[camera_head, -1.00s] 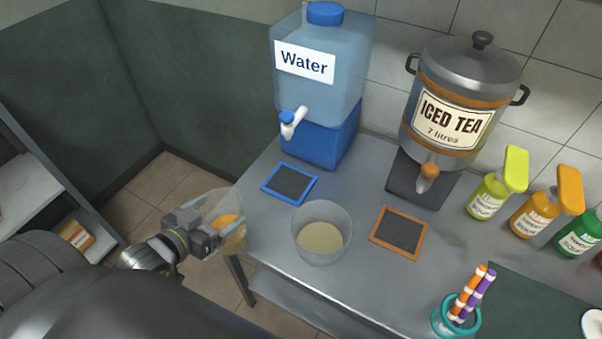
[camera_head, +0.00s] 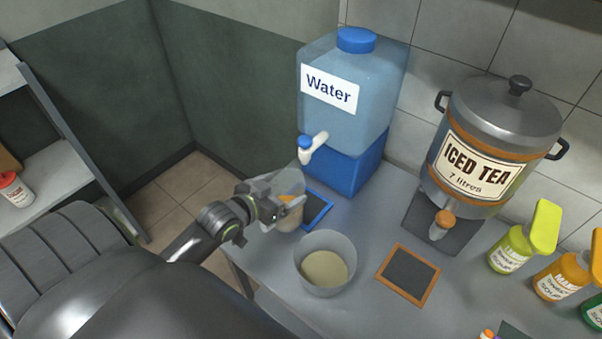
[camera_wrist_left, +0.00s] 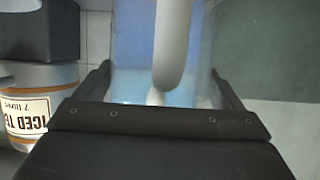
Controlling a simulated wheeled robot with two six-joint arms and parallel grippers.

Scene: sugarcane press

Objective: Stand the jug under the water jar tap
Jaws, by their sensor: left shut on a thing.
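My left gripper (camera_head: 270,205) is shut on a clear jug (camera_head: 286,181) with something orange showing low on it. The jug looks roughly upright, by the table's left edge, and covers part of the blue-framed dark mat (camera_head: 318,207). Whether it touches the table or mat, I cannot tell. The white tap (camera_head: 311,149) with a blue top, on the blue water jar (camera_head: 345,95), is above and right of the jug in the head view. In the left wrist view the clear jug wall (camera_wrist_left: 130,50) and a pale curved part show close up between the fingers. My right gripper is out of view.
A clear tub (camera_head: 324,265) with pale yellow contents stands just in front of the jug. Right of it are an orange-framed mat (camera_head: 408,274) and the iced tea urn (camera_head: 490,140). Several bottles (camera_head: 513,250) line the right. The table's left edge is close.

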